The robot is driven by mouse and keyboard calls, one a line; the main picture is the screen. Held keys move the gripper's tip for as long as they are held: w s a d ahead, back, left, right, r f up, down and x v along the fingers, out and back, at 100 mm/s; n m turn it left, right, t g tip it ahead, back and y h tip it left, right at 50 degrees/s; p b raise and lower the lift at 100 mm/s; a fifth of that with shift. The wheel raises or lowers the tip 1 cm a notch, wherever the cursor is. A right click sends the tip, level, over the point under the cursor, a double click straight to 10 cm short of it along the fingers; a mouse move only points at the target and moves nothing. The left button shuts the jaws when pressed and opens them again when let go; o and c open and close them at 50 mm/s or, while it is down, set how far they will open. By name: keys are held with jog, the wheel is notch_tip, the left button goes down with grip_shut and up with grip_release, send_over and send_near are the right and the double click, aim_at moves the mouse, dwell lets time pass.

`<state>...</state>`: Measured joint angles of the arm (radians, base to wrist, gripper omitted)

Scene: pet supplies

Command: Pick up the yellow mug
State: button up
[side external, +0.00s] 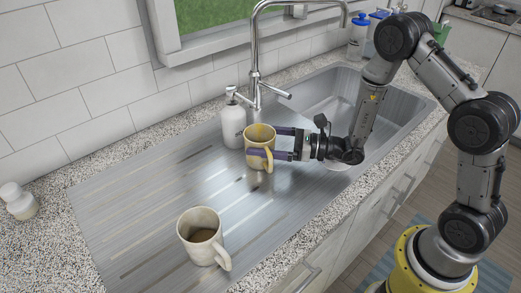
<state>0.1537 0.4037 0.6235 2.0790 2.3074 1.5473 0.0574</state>
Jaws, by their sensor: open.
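The yellow mug (257,139) stands upright on the metal drainboard, just in front of the white soap bottle. Its handle points toward the front right. My gripper (278,144) is open and level with the mug, coming from the right. Its two purple fingers reach the mug, one toward the back of it and one at the front near the handle. I cannot tell whether the fingers touch the mug.
A cream mug (202,238) with brown inside stands on the drainboard (140,215) at the front. The white soap bottle (233,122) is close behind the yellow mug. A tall faucet (255,70) rises behind it. The sink basin (335,92) lies to the right.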

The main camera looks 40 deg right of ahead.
jog(key=c, duration=1.5)
jog(key=shift+r, duration=0.1)
jog(key=shift+r, duration=0.1)
